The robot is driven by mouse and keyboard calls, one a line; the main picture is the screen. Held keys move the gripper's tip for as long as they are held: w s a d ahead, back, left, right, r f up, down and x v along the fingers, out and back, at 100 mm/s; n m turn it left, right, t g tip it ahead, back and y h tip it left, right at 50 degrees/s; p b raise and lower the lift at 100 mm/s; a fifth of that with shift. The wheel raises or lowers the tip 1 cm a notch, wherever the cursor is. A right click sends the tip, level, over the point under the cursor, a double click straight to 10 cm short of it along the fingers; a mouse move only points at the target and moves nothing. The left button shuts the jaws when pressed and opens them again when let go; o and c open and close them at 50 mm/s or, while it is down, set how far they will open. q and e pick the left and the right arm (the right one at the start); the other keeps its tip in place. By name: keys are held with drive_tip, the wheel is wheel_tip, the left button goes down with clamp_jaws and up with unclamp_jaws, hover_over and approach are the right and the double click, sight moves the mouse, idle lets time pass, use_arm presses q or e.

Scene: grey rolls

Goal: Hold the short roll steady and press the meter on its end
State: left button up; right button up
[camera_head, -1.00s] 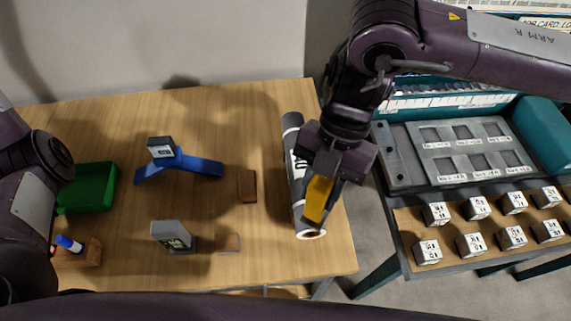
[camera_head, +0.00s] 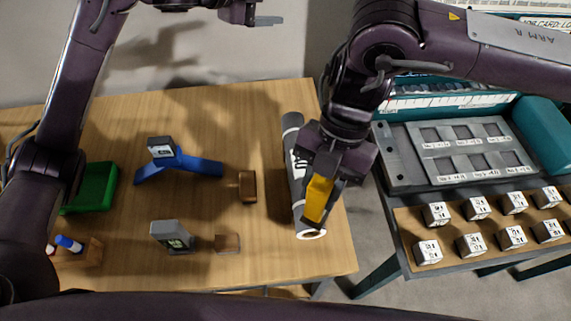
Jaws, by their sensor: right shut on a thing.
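A dark grey roll (camera_head: 293,133) with white print lies lengthwise near the table's right edge, its pale open end (camera_head: 311,234) towards me. My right gripper (camera_head: 318,205), with an orange-yellow finger face, is shut on the roll near that end and hides part of it. A small grey meter (camera_head: 161,148) with a display sits at the blue stand (camera_head: 180,165). A larger grey device (camera_head: 171,236) with a greenish display stands nearer me. My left gripper (camera_head: 268,20) is raised at the top, apart from everything; its jaw opening is unclear.
Brown blocks (camera_head: 247,187) lie left of the roll. A green tray (camera_head: 92,188) and a wooden holder (camera_head: 82,254) with a blue-capped item stand at the left. At right, beyond a gap, are a grey slotted panel (camera_head: 405,165) and several labelled cubes (camera_head: 471,246).

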use_arm(q)
drive_tip(key=s+d+f+m+g+y, duration=0.1)
drive_tip(key=s+d+f+m+g, duration=0.15)
drive_tip(key=f, duration=0.45)
drive_tip(key=s+d+f+m+g+y, duration=0.1)
drive_tip(key=s+d+f+g, duration=0.1)
drive_tip(key=s+f, duration=0.35)
drive_tip(key=m+g+y, duration=0.1)
drive_tip(key=m+g, duration=0.1)
hover_over(301, 169)
drive_tip(key=w+a, duration=0.2)
wheel_tip(301, 169, down, 9)
drive_tip(key=s+a+f+m+g+y, duration=0.1)
drive_tip(key=s+f+m+g+y, duration=0.15)
drive_tip(key=s+f, duration=0.5)
drive_tip(key=x, duration=1.2)
drive_tip(key=shift+w+a+f, duration=0.15)
drive_tip(key=shift+w+a, duration=0.15)
drive_tip(key=shift+c, duration=0.4)
